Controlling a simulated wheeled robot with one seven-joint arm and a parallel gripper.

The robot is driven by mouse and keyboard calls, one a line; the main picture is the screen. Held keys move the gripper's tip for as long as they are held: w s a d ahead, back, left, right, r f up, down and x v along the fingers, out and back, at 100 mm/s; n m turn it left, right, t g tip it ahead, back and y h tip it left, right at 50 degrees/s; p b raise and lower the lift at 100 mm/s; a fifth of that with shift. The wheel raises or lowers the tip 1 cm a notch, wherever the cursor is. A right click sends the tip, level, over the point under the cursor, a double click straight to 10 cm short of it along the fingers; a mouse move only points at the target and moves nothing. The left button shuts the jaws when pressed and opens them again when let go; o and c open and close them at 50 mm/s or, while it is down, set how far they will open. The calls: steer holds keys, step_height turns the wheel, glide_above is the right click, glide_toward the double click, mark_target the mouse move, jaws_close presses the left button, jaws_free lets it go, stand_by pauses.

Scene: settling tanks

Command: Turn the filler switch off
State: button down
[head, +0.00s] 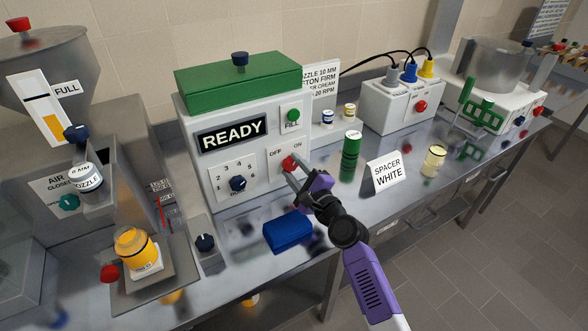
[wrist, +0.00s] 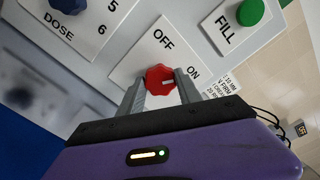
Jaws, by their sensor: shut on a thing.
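The filler (head: 240,135) is a white box with a green lid and a display reading READY. Its switch is a red knob (head: 289,162) on a plate marked OFF and ON, at the lower right of the front. In the wrist view the red knob (wrist: 160,79) sits between my two fingers, below the OFF and ON labels. A pale mark on the knob points right, roughly to the ON side. My gripper (head: 293,170) is shut on the knob, one finger on each side; it also shows in the wrist view (wrist: 161,90).
A green FILL button (head: 293,114) is above the switch and a blue DOSE knob (head: 238,183) is to its left. A blue block (head: 288,232) lies on the steel bench in front. A green cylinder (head: 350,155) and a SPACER WHITE sign (head: 386,174) stand to the right.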

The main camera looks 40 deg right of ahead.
steer(key=n+b, duration=0.1)
steer(key=n, duration=0.1)
steer(key=n+b, duration=0.1)
steer(key=n, duration=0.1)
steer(key=n+b, duration=0.1)
steer(key=n, duration=0.1)
steer(key=shift+f+n, duration=0.25)
steer(key=shift+n, duration=0.05)
steer(key=n+b, duration=0.3)
steer(key=n, duration=0.1)
steer(key=shift+n+b, duration=0.65)
steer(key=shift+n, duration=0.55)
steer(key=c, duration=0.8)
jaws_free()
steer(key=shift+r, duration=0.1)
steer(key=b+v, duration=0.1)
steer(key=v, duration=0.7)
